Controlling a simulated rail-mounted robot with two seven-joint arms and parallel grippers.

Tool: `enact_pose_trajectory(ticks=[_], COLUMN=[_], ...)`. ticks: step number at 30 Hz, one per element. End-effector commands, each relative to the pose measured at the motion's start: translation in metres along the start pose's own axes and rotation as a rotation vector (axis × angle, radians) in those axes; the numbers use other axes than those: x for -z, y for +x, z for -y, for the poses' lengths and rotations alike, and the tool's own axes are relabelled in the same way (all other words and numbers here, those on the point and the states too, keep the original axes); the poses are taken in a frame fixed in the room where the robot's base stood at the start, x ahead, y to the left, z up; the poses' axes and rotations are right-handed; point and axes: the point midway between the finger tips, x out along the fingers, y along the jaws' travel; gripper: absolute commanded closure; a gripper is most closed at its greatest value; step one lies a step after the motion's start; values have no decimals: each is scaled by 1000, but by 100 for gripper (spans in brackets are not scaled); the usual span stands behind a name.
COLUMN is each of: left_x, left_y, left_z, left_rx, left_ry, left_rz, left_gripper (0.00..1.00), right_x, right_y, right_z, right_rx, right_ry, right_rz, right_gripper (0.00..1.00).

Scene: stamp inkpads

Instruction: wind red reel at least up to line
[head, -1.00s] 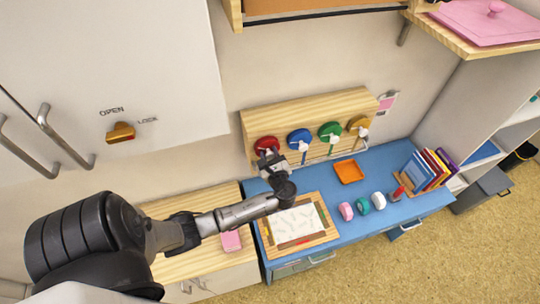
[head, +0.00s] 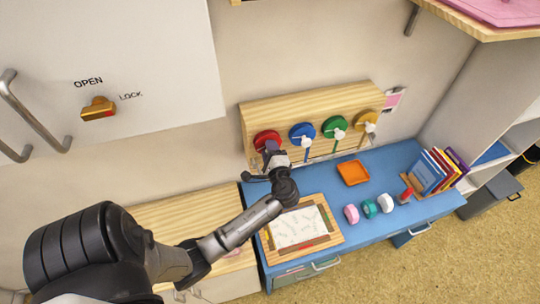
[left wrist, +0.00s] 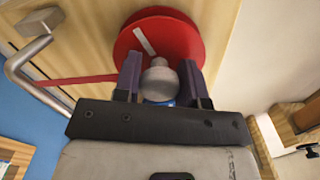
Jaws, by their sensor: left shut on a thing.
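The red reel (head: 266,137) is the leftmost of several coloured reels on a wooden board (head: 300,105) on the wall. My left gripper (head: 272,158) is at its lower front. In the left wrist view the red reel (left wrist: 190,38) carries a white radial mark (left wrist: 145,40). A grey knob (left wrist: 159,80) stands out from it, and the two fingers of my left gripper (left wrist: 160,75) are shut on this knob. A red strap (left wrist: 72,80) runs from the reel to the left, past a bent metal bar (left wrist: 22,55). I cannot make out the line. My right gripper is not in view.
Blue (head: 301,131), green (head: 335,126) and yellow (head: 368,122) reels sit to the right.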

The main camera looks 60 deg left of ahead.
Motion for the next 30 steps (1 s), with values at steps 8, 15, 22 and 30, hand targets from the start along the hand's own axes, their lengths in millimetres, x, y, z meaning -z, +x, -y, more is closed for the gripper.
enact_pose_trajectory(ticks=[8,15,22,30], left_x=[2,2,2,3], left_y=[0,0,0,0], left_z=[-6,-8,-8,-7], left_rx=[0,0,1,1], left_ry=[-269,-497,-714,-935], left_rz=[2,2,3,1], left_gripper=[86,86,86,86], right_x=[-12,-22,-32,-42], right_y=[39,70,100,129], right_z=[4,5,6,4], right_rx=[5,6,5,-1], right_ry=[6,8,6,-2], right_rz=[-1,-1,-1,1], right_gripper=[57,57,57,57])
